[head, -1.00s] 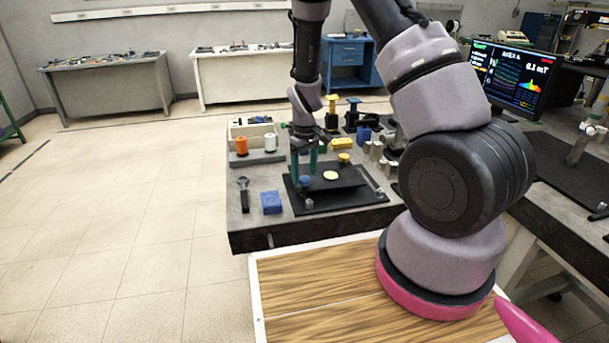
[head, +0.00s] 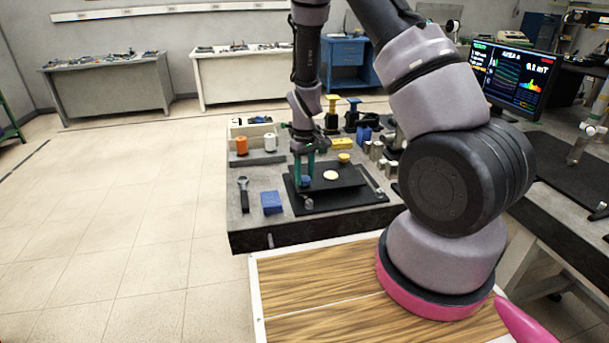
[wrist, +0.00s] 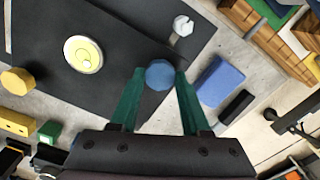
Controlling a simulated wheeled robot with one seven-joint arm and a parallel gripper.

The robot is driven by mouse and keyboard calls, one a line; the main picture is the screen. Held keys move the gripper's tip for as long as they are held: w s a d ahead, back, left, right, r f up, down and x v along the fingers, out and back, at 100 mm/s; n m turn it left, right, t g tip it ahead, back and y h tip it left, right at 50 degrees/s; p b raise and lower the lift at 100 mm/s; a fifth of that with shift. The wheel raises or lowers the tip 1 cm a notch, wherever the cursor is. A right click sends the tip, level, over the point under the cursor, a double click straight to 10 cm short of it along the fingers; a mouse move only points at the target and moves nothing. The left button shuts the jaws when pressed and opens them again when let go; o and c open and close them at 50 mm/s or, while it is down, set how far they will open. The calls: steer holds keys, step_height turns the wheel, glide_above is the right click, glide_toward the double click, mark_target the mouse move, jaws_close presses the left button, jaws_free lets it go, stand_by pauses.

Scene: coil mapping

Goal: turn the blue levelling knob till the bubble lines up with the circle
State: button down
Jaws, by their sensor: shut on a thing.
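The blue levelling knob (wrist: 159,75) sits at the edge of the dark tilt plate (wrist: 125,35), and it also shows in the head view (head: 306,181). My gripper (wrist: 158,80) has its two green fingers on opposite sides of the knob, shut on it. In the head view my gripper (head: 305,178) points straight down at the plate's left corner. The level also shows in the head view (head: 331,175).
A yellow knob (wrist: 17,81) stands at another plate edge. A blue block (wrist: 220,82) lies close beside my right finger in the wrist view. A white hex-headed post (wrist: 183,26) stands beyond the knob. Orange (head: 242,146) and white spools stand behind, left of the plate.

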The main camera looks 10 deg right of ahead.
steer(key=m, duration=0.4)
steer(key=shift+m, duration=0.4)
steer(key=m, duration=0.4)
steer(key=shift+d, duration=0.1)
steer(key=m, duration=0.5)
steer(key=shift+s, duration=0.1)
steer(key=m, duration=0.4)
steer(key=shift+s+m, duration=0.1)
steer(key=shift+m, duration=0.2)
steer(key=shift+f, duration=0.1)
steer(key=shift+c, duration=1.9)
jaws_free()
